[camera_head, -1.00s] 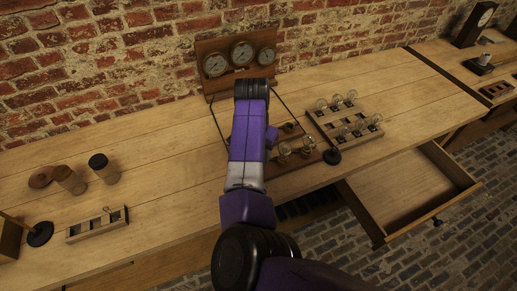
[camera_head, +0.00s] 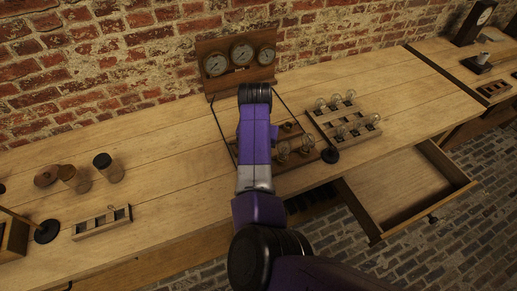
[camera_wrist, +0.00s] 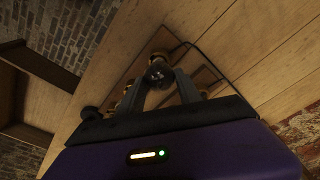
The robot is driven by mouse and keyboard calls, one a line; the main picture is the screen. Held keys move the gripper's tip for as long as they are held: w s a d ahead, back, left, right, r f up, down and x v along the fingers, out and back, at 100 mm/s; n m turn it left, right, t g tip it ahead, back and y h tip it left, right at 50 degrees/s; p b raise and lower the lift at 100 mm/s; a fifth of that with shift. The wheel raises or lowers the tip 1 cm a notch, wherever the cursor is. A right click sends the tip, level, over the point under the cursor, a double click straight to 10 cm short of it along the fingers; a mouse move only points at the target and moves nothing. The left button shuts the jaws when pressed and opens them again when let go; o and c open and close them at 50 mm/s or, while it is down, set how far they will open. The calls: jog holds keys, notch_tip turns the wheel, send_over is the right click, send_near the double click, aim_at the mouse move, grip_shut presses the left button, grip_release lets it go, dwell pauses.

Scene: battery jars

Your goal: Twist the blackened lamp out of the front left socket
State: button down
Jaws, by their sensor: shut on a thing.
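In the wrist view my gripper (camera_wrist: 161,82) is shut on a dark, rounded glass lamp (camera_wrist: 159,73), held between the two fingertips. The lamp is in line with a brass-coloured round part behind it; I cannot tell whether its base is still seated in a socket. The wooden socket board (camera_wrist: 191,62) lies beneath, with other brass-coloured fittings beside my fingers. In the head view my arm hides the gripper and the board's left part. Clear lamps (camera_head: 282,149) show on the board just right of my arm.
A rack of clear lamps (camera_head: 322,118) stands right of the board. A gauge panel (camera_head: 240,60) is behind. Several jars (camera_head: 103,166) and a small slotted wooden tray (camera_head: 101,222) are at left. An open drawer (camera_head: 400,190) juts out at front right.

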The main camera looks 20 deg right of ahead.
jog(key=shift+r+n+p, duration=0.15)
jog(key=shift+n+p, duration=0.6)
jog(key=shift+n, duration=0.15)
jog(key=shift+d+n, duration=0.1)
jog(key=shift+n, duration=1.3)
jog(key=shift+n+y, duration=0.3)
jog(key=shift+n, duration=0.9)
jog(key=n, duration=0.2)
jog(key=shift+n, duration=0.3)
jog(key=shift+r, duration=0.15)
jog(key=shift+r, duration=0.35)
